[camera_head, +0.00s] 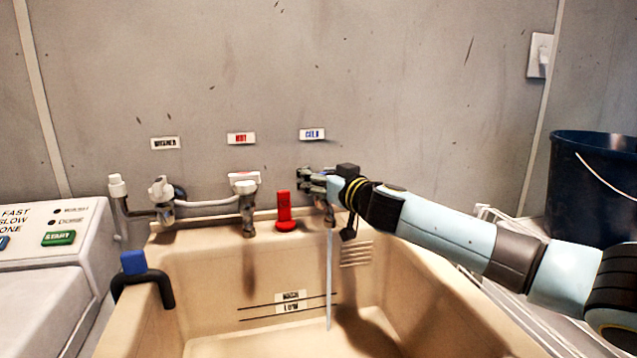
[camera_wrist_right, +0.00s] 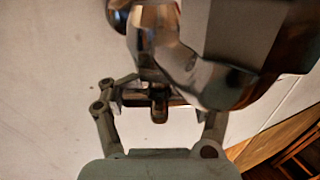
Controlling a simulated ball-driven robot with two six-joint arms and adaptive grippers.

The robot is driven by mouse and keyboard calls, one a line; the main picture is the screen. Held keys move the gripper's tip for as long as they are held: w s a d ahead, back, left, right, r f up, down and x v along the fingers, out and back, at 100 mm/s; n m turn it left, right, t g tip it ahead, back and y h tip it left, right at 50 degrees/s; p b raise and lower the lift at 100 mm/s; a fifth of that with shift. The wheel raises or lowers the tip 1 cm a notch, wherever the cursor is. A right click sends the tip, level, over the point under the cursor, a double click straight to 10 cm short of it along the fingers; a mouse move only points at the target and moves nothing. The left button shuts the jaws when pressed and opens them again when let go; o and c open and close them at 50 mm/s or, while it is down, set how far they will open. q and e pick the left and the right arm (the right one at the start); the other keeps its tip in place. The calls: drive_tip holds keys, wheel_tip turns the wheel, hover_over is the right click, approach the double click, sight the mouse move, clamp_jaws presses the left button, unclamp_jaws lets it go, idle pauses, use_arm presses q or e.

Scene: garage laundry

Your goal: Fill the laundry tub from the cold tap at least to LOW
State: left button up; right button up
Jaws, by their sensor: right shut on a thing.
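The beige laundry tub (camera_head: 205,280) has a wall label with two dark lines, the lower marked LOW (camera_head: 291,307). The cold tap (camera_head: 330,215) is below the COLD sign (camera_head: 312,134); its metal body fills much of the right wrist view (camera_wrist_right: 190,75). A thin water stream (camera_head: 329,280) falls from it into the tub. I cannot clearly tell the water level. My right gripper (camera_head: 318,180) is at the top of the cold tap, shut on its handle, which it mostly hides. My left gripper is out of view.
The hot tap (camera_head: 246,195) and washer tap (camera_head: 162,197) are to the left. A red upright piece (camera_head: 285,212) stands on the back rim. A black hose (camera_head: 145,285) hooks over the left rim. The washer (camera_head: 50,255) is left; a dark bucket (camera_head: 590,185) is right.

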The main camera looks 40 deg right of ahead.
drive_tip(key=shift+n+y, duration=0.5)
drive_tip(key=shift+y, duration=0.3)
drive_tip(key=n+y+p, duration=0.1)
drive_tip(key=y+p, duration=0.1)
drive_tip(key=p, duration=0.1)
drive_tip(key=r+n+y+p, duration=0.1)
drive_tip(key=y+p, duration=0.1)
drive_tip(key=p, duration=0.1)
drive_tip(key=shift+a+n, duration=0.2)
drive_tip(key=shift+n, duration=0.1)
drive_tip(key=shift+f+n+y, duration=0.2)
drive_tip(key=shift+n+y, duration=0.2)
drive_tip(key=shift+y, duration=0.2)
drive_tip(key=shift+s+a+f+n+g+y+b, duration=0.15)
drive_tip(key=shift+n+g+y+b, duration=0.3)
drive_tip(key=shift+n+y+b, duration=0.4)
drive_tip(key=shift+a+f+n+g+y+b, duration=0.15)
drive_tip(key=shift+n+g+y+b, duration=0.4)
drive_tip(key=shift+y, duration=0.6)
drive_tip(key=shift+s+a+n+g+y+b, duration=0.15)
drive_tip(key=shift+n+g+y+b, duration=0.25)
drive_tip(key=shift+n+y+b, duration=0.45)
drive_tip(key=shift+w, duration=0.1)
drive_tip(key=o, duration=1.5)
